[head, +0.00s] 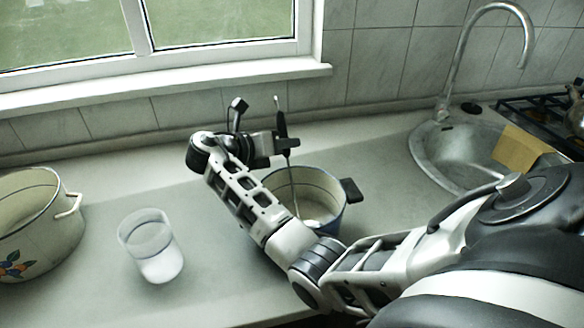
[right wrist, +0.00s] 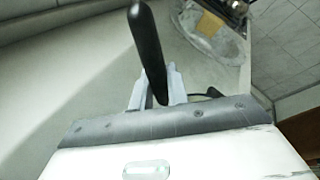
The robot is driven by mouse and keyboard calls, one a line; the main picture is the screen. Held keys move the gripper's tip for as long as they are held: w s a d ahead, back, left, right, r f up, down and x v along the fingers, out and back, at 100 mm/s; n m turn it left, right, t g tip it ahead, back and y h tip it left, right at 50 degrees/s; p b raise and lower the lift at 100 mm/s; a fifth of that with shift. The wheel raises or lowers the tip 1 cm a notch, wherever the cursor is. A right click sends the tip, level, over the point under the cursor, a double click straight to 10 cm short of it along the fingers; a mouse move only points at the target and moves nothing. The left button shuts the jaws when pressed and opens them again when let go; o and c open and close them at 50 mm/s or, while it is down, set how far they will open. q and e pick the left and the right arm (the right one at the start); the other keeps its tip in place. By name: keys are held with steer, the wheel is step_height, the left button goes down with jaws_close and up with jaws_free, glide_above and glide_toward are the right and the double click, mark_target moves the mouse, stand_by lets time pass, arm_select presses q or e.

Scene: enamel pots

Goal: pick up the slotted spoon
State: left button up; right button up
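The slotted spoon stands steeply, with its black handle (head: 281,126) up and its thin shaft running down into the blue-rimmed enamel pot (head: 330,215). Its lower end is inside the pot and its slots cannot be made out. My right gripper (head: 284,142) is at the lower part of the handle, above the pot. In the right wrist view the black handle (right wrist: 147,45) stands between the two fingers (right wrist: 157,92), which appear closed against its sides. My left gripper is in neither view.
A large cream pot (head: 40,240) with a flower pattern stands at the left. A clear cup (head: 150,245) with white contents is nearer the middle. A sink (head: 440,155) with a tall faucet (head: 460,65) and a stove (head: 540,110) are at the right. The window wall closes the back.

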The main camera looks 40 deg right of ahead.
jaws_close()
steer(key=shift+r, duration=0.15)
